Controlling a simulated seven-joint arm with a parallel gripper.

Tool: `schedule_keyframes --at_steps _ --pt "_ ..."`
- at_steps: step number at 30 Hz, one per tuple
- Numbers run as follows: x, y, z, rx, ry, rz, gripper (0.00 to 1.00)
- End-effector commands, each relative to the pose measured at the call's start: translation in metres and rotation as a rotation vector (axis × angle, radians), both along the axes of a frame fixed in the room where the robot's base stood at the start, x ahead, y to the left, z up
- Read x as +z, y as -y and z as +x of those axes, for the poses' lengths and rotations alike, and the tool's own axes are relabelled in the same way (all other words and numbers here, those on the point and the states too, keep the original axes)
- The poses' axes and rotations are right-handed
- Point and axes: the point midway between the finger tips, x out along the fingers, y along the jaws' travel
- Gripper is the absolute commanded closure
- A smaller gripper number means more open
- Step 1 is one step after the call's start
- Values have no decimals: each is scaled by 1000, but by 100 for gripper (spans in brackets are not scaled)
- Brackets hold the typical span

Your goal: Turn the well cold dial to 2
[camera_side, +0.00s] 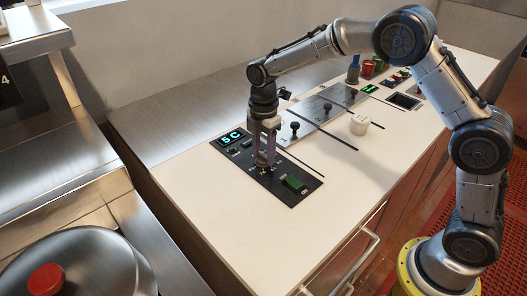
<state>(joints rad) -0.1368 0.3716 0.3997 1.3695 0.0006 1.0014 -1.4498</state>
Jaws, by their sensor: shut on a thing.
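A black control panel (304,181) is set in the white countertop, with a lit display (231,137) reading "5 C" at its upper left. My gripper (265,168) points straight down over the middle of this panel. Its fingers are shut on a small dark dial (267,171) at panel level. The fingers hide most of the dial, and its marks are too small to read. A green rocker switch (293,183) sits on the panel just right of my gripper.
A steel lid with a red knob (46,280) is at lower left. The front counter is clear.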

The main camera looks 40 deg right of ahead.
Motion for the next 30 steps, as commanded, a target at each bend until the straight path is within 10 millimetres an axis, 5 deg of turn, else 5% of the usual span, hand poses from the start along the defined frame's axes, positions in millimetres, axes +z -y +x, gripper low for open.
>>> schedule_keyframes --at_steps 7,8,13,23,30 --pt "2 0 1 2 4 -1 100" --pt "2 0 1 2 4 -1 48" --pt "1 0 1 1 3 -1 19" --pt "3 0 0 0 2 0 19" --pt "36 0 1 0 6 0 19"
